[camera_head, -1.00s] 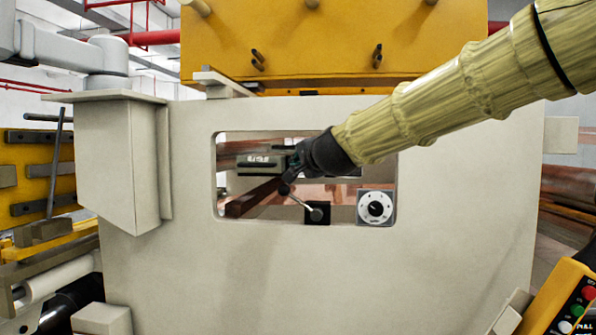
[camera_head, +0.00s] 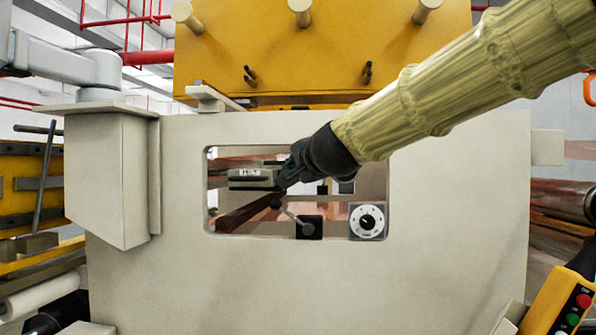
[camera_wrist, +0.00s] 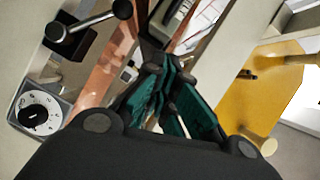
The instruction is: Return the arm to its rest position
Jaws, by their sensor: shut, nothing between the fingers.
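My arm, in a ribbed yellow-green sleeve, reaches in from the upper right in the head view. My gripper (camera_head: 284,181) is dark and stands in front of the rectangular window opening in the beige machine panel (camera_head: 290,275). In the wrist view my gripper (camera_wrist: 163,82) shows its teal-lined fingers closed together with nothing between them. A lever with a dark ball knob (camera_head: 306,228) sits just below the gripper, apart from it as far as I can see. The lever also shows at the wrist view's upper left (camera_wrist: 70,35).
A round white dial (camera_head: 367,221) sits at the window's lower right. A grey-green box (camera_head: 254,178) is left of the gripper. Copper foil (camera_head: 340,212) runs behind. A yellow block (camera_head: 330,50) is above, and a button box (camera_head: 562,303) stands at lower right.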

